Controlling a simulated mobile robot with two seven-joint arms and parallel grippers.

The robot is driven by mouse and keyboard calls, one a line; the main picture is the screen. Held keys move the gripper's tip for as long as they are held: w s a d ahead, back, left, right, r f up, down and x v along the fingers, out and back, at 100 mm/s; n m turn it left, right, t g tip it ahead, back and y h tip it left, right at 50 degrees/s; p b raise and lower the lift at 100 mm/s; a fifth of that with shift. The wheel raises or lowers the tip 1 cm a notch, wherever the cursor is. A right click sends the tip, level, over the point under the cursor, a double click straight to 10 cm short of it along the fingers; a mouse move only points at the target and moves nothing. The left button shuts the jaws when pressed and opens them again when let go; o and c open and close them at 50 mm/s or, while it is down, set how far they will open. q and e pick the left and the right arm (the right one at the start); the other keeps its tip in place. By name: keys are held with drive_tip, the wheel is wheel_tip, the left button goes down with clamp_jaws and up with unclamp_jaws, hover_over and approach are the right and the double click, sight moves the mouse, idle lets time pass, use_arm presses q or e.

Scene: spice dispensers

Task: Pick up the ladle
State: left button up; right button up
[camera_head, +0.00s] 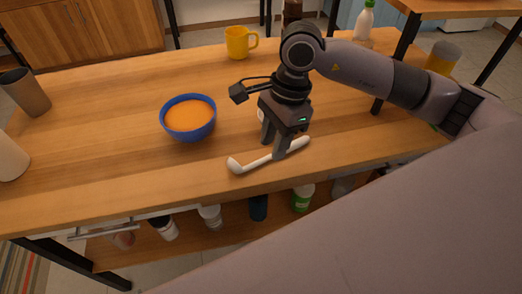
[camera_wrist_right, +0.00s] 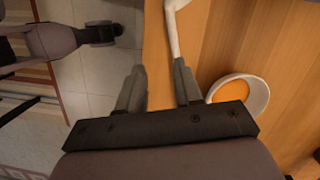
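The white ladle (camera_head: 252,163) lies on the wooden table near its front edge, its scoop to the left and its handle slanting up to the right. My right gripper (camera_head: 274,149) points down over the handle, one finger in front of part of it. In the right wrist view the two fingers (camera_wrist_right: 160,78) stand apart with nothing between them. There the ladle's handle (camera_wrist_right: 172,32) runs down to the right finger, which hides the rest. I cannot tell whether that finger touches it. My left gripper does not show.
A blue bowl with orange contents (camera_head: 189,117) stands left of my right gripper. A yellow mug (camera_head: 240,42) is at the back. A dark cup (camera_head: 25,92) stands at far left. Several bottles and jars (camera_head: 210,216) are on the shelf below. The table centre is clear.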

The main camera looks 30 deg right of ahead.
drive_tip(key=d, duration=0.1)
drive_tip(key=w+d+h, duration=0.2)
drive_tip(key=d, duration=0.1)
drive_tip(key=shift+w+r+t, duration=0.15)
drive_tip(key=shift+r+t, duration=0.25)
drive_tip(key=shift+w+d+f, duration=0.1)
drive_tip(key=shift+d+f, duration=0.05)
drive_tip(key=shift+d, duration=0.1)
wheel_tip(320, 180, down, 7)
drive_tip(key=shift+d+r, duration=0.1)
drive_tip(key=shift+r, duration=0.1)
clamp_jaws()
